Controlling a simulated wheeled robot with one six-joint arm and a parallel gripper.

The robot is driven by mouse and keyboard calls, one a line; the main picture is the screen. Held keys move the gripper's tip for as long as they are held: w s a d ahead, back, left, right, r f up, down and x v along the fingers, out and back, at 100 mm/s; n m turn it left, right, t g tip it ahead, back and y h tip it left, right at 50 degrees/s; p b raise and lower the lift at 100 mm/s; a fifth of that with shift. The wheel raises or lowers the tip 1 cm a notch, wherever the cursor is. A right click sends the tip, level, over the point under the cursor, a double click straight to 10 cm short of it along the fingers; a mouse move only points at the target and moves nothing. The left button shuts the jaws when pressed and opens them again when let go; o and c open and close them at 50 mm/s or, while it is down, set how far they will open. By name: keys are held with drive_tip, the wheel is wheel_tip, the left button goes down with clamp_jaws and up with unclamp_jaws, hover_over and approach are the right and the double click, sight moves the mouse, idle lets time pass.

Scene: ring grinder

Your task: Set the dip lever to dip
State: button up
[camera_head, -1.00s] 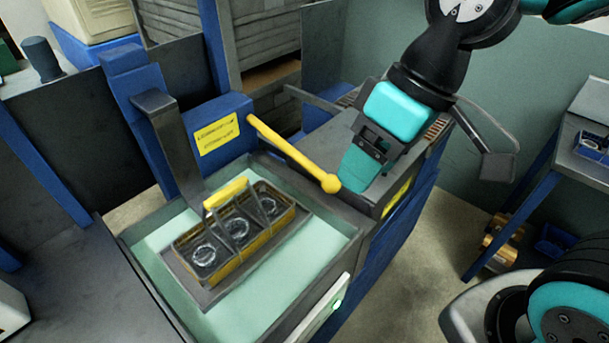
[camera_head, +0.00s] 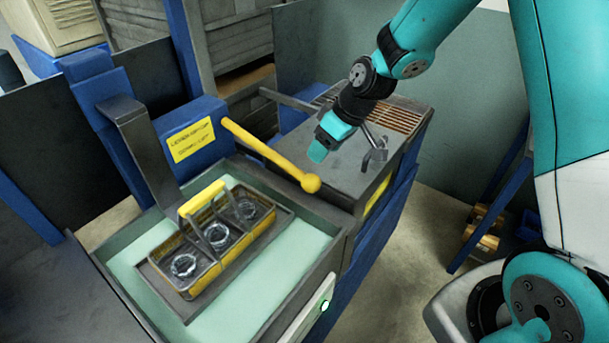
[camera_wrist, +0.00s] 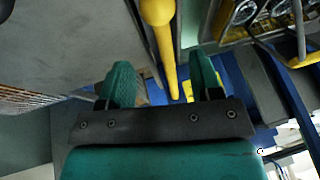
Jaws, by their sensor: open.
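The dip lever (camera_head: 268,153) is a yellow bar with a round knob. It slopes down and right from a blue post (camera_head: 160,128) with a yellow label. My gripper (camera_head: 318,150) is open and empty, just above and right of the knob in the head view. In the wrist view the lever (camera_wrist: 166,62) runs through the picture gap between the open fingers (camera_wrist: 162,74), its knob at the top edge; whether it is really between them I cannot tell. A yellow-handled basket (camera_head: 212,238) with clear rings sits on a carrier in the tank (camera_head: 290,262).
A grey bench top (camera_head: 375,160) with a slatted grille (camera_head: 400,118) lies under and beyond my gripper. A grey bracket arm (camera_head: 140,150) rises over the tank's back. Floor is open right of the bench.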

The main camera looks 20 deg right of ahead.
sight(306, 174)
drive_tip(key=p+x, duration=0.2)
drive_tip(key=x, duration=0.9)
